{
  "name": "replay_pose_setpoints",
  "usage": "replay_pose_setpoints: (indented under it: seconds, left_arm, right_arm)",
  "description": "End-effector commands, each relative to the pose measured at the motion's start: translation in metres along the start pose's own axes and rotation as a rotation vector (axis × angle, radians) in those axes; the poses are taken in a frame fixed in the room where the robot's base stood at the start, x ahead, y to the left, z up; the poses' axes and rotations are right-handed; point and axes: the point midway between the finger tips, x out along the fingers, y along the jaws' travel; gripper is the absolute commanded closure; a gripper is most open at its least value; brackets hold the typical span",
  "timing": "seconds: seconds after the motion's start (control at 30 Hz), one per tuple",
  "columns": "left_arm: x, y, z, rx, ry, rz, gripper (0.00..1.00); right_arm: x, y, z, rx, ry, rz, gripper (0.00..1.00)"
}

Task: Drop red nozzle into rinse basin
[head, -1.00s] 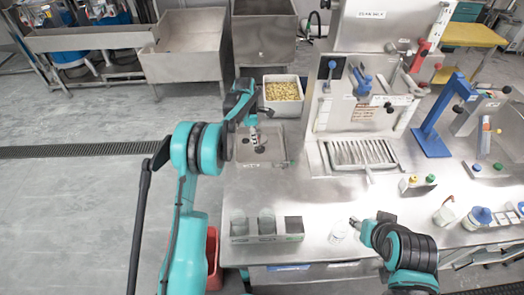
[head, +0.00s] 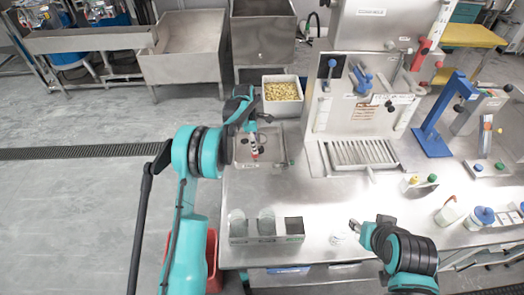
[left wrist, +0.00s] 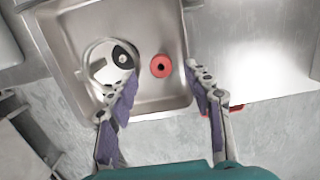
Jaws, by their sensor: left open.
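The red nozzle (left wrist: 160,66) shows in the left wrist view as a red ring with a dark centre, within the outline of the metal rinse basin (left wrist: 60,38). In the head view a red spot (head: 255,156) shows just below my left gripper (head: 253,140), over the basin (head: 284,140). I cannot tell whether the nozzle rests on the basin floor or is just above it. My left gripper is open, its two fingers spread apart below the nozzle in the wrist view. My right gripper (head: 354,226) is low over the counter, far from the basin; its fingers are too small to read.
A round clear and black item (left wrist: 110,62) lies in the basin beside the nozzle. A bin of yellow pieces (head: 283,92) stands behind the basin. A holder with cups (head: 266,226) is at the counter's front left. The grinder panel (head: 362,110) stands to the right.

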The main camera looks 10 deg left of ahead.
Motion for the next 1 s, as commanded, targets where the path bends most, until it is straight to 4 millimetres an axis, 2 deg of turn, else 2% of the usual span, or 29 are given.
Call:
replay_pose_setpoints:
  seconds: [0.17,0.4,0.6,0.77,1.0]
  left_arm:
    - [-0.022,0.000,0.000,0.000,0.000,0.000,0.49]
    - [-0.075,0.000,-0.001,-0.001,0.000,0.000,0.49]
    - [-0.107,0.000,0.000,-0.001,0.000,0.000,0.49]
    - [-0.118,0.000,0.000,-0.001,0.000,0.000,0.49]
    - [-0.119,0.000,0.000,0.000,0.000,0.000,0.49]
  right_arm:
    - [0.000,0.000,0.000,0.000,0.000,0.000,0.58]
    - [0.000,0.000,0.000,0.000,0.000,0.000,0.58]
    - [0.000,0.000,0.000,0.000,0.000,0.000,0.58]
    - [0.000,0.000,0.000,0.000,0.000,0.000,0.58]
    - [0.000,0.000,0.000,0.000,0.000,0.000,0.58]
